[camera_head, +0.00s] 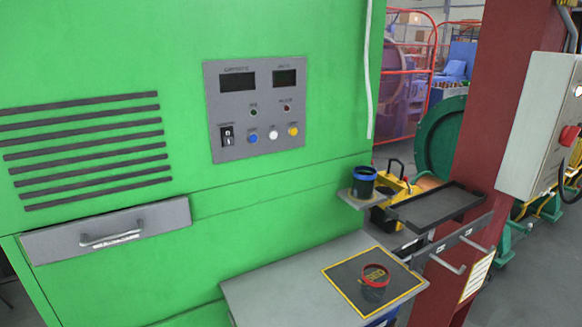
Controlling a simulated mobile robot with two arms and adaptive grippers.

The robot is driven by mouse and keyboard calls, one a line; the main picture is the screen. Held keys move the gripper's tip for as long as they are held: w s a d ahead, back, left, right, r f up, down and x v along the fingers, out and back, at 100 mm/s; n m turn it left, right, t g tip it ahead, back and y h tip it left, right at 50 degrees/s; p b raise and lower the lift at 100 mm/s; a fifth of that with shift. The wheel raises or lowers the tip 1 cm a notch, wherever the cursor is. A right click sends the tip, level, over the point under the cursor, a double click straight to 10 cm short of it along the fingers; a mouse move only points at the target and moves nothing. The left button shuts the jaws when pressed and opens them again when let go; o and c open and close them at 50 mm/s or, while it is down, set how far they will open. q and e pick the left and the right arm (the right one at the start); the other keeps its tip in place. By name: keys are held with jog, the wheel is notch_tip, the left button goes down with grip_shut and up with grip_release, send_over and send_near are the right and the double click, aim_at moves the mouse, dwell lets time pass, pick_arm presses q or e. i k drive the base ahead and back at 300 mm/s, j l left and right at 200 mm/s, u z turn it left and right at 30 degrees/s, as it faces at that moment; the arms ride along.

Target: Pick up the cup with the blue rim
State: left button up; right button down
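The cup with the blue rim (364,181) is dark and stands upright on a small grey shelf (352,201) at the right edge of the green cabinet. A second cup, with a red rim (375,275), stands on a dark mat with a yellow border (350,285) on the grey table (262,292) below. Neither of my grippers shows in the head view.
A black tray (437,207) sits on the red column (497,110), with hooks below it. A control panel (260,145) and a drawer with a handle (108,235) are on the green cabinet (120,60). The grey table's left part is clear.

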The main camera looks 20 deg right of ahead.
aim_at(364, 179)
jog(key=z, duration=1.25)
